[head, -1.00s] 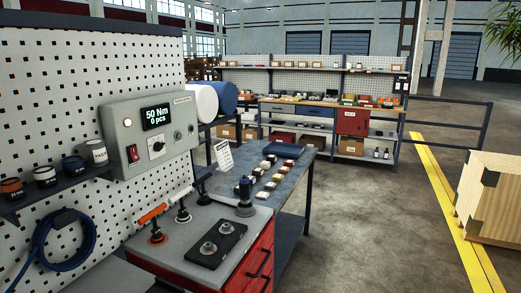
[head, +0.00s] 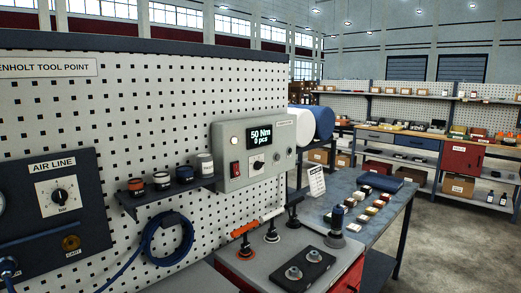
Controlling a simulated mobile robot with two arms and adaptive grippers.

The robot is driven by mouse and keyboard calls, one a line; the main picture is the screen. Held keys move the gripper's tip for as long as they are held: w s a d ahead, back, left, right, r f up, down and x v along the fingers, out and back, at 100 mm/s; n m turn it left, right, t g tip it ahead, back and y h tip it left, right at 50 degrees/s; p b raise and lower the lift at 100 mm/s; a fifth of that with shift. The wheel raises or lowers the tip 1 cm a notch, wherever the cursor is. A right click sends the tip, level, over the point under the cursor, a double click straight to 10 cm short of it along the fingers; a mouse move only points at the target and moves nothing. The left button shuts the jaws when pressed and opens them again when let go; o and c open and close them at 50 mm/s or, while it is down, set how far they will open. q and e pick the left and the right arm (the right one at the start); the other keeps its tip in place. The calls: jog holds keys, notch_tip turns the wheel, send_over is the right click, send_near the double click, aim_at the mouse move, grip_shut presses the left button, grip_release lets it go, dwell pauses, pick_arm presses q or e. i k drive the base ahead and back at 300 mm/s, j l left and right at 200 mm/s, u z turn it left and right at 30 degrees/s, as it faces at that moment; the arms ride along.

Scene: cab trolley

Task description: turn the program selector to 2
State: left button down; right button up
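A grey control box (head: 253,153) is fixed to the perforated wall panel. Its dark display (head: 259,136) reads "50 Nm" and "0 pcs". Below the display is a small black knob on a white plate (head: 257,165), which looks like the program selector; its marks and pointer are too small to read. A red switch (head: 235,169) is to the knob's left, and a small round button (head: 290,151) is at the box's right side. Neither of my grippers is in view.
A dark air line panel (head: 55,205) with another black knob is at the left. A shelf with several small pots (head: 172,187) and a coiled blue hose (head: 168,238) are nearer. A red trolley (head: 343,276) with upright tools stands below the box.

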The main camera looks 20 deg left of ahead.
aim_at(258, 165)
jog(key=i+l+u, duration=0.1)
jog(key=u, duration=0.3)
jog(key=i+l+u, duration=0.1)
jog(key=l+u, duration=0.25)
jog(key=j, duration=0.1)
